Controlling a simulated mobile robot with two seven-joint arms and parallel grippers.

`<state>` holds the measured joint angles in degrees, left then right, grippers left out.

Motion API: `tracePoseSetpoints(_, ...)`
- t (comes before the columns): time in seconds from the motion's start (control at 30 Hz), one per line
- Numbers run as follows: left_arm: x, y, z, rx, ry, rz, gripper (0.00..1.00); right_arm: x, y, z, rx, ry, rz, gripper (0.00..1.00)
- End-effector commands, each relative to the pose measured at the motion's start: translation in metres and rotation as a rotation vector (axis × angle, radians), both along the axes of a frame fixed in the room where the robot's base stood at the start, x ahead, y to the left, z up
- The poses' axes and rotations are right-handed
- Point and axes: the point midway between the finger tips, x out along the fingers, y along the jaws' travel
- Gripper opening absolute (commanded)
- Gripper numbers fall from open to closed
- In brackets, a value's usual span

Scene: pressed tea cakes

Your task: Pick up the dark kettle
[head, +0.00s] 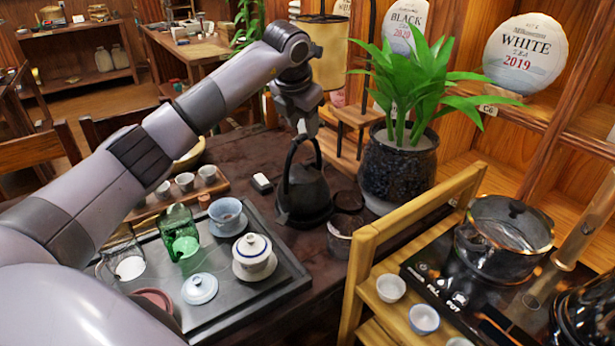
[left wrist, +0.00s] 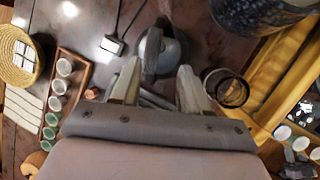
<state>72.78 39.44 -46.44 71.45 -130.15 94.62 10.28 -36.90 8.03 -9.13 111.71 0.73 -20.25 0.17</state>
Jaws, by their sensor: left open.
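The dark kettle (head: 304,193) stands upright on the dark table beyond the tea tray, its tall arched handle raised. My left gripper (head: 304,132) is directly above it, pointing down, at the top of the handle. In the left wrist view the two fingers of my left gripper (left wrist: 158,78) are apart. The kettle (left wrist: 172,52) lies just beyond the fingertips there, with its handle near the gap between them. I cannot tell whether a finger touches the handle. My right gripper is not in view.
A potted plant (head: 396,165) and glass cups (head: 340,236) stand close right of the kettle. The tea tray (head: 235,310) holds a lidded bowl (head: 253,256), a blue cup (head: 226,214) and a green glass vessel (head: 178,230). A wooden stand (head: 362,270) is at the right.

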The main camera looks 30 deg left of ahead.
Motion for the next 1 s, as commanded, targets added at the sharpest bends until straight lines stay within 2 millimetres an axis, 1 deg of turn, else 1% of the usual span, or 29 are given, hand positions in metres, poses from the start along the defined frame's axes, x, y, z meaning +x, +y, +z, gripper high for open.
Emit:
tracePoseSetpoints(0.07,-0.001,0.007,0.001,0.015,0.009,0.018,0.45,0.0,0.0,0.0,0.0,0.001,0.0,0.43)
tracePoseSetpoints(0.17,0.001,0.009,-0.006,0.019,0.014,0.022,0.45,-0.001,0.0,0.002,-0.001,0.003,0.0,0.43)
tracePoseSetpoints(0.33,0.008,0.012,-0.024,0.018,0.013,0.02,0.45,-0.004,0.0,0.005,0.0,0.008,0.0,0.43)
tracePoseSetpoints(0.5,0.017,0.017,-0.049,0.016,0.014,0.019,0.45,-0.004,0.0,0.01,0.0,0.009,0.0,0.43)
tracePoseSetpoints(0.6,0.021,0.019,-0.058,0.015,0.012,0.018,0.45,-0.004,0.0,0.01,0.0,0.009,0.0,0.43)
tracePoseSetpoints(0.7,0.023,0.02,-0.063,0.016,0.011,0.018,0.45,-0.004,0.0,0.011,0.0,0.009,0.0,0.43)
tracePoseSetpoints(0.9,0.023,0.02,-0.063,0.016,0.01,0.017,0.45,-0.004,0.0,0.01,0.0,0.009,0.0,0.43)
tracePoseSetpoints(0.93,0.023,0.02,-0.063,0.016,0.01,0.017,0.39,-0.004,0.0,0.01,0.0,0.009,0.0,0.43)
tracePoseSetpoints(0.97,0.023,0.02,-0.063,0.016,0.01,0.017,0.29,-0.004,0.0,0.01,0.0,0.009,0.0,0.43)
tracePoseSetpoints(1.0,0.023,0.02,-0.063,0.016,0.01,0.017,0.16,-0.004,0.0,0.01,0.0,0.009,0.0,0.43)
